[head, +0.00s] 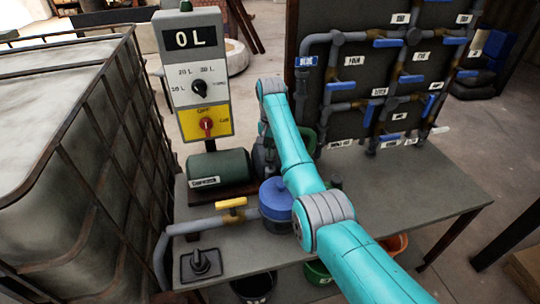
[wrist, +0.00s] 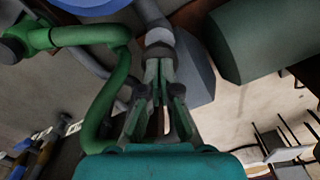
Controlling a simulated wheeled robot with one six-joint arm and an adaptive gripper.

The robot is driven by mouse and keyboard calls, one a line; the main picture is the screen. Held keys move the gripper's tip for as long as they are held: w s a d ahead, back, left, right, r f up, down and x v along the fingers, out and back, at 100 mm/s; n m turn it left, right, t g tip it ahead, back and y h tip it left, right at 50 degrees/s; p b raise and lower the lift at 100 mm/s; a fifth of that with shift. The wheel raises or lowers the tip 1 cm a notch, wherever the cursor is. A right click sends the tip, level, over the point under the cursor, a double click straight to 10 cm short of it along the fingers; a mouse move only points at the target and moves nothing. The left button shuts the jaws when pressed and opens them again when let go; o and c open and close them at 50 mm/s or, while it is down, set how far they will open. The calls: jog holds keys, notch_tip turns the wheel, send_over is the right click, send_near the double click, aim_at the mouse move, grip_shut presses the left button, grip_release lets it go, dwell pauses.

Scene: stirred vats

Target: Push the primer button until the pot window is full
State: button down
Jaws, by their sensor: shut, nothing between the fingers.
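The blue-lidded pot (head: 276,198) stands on the bench, partly covered by my arm; the edge of its blue lid shows at the top of the wrist view (wrist: 88,6). I cannot make out the pot window or the primer button in either view. My gripper (wrist: 158,72) is shut and empty in the wrist view, pointing towards a grey fitting (wrist: 158,38) between the green motor (wrist: 255,42) and a green pipe (wrist: 103,105). I cannot tell whether it touches the fitting. In the head view the gripper is mostly hidden behind my arm.
A control panel (head: 188,95) reads "0 L". The green motor (head: 220,168) lies below it. A yellow valve handle (head: 231,203) sits on the pipe left of the pot. A caged tank (head: 50,150) borders the left; a pipe board (head: 370,75) stands behind. The bench's right side is clear.

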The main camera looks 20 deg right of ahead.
jog(key=shift+f, duration=1.2)
jog(key=shift+r, duration=1.8)
jog(key=shift+f, duration=0.1)
jog(key=shift+f, duration=1.7)
jog(key=shift+r, duration=1.8)
jog(key=shift+f, duration=0.1)
